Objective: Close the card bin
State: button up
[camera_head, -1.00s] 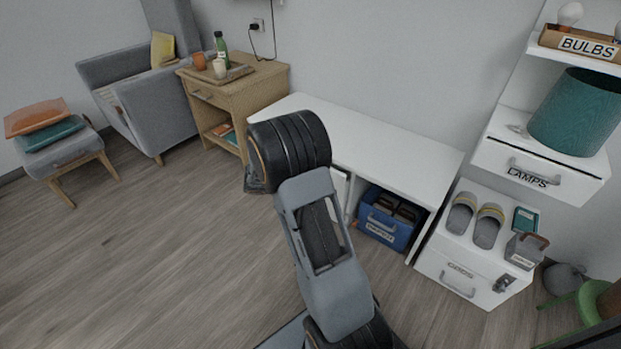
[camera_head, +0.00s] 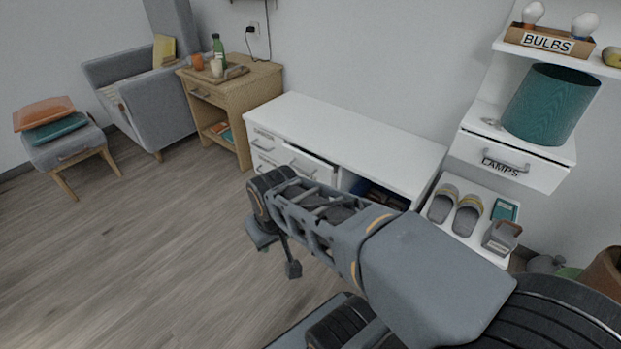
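A low white desk unit (camera_head: 350,138) stands against the wall, with drawer fronts at its left end. One white front (camera_head: 310,165) beside them stands out from the unit, with a dark gap above its top edge. The labels are too small to read, so I cannot tell for sure which front is the card bin. My gripper (camera_head: 278,254) hangs at the far end of my arm, low in front of the unit and apart from the fronts. My arm partly hides it, and its finger opening is unclear. Nothing shows held in it.
A blue bin (camera_head: 359,187) sits in the open bay, mostly behind my arm. A wooden side table (camera_head: 236,103) stands left; the floor there is clear.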

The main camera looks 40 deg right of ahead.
aim_at(308, 164)
jog(key=z, duration=0.2)
jog(key=i, duration=1.15)
jog(key=u, duration=0.75)
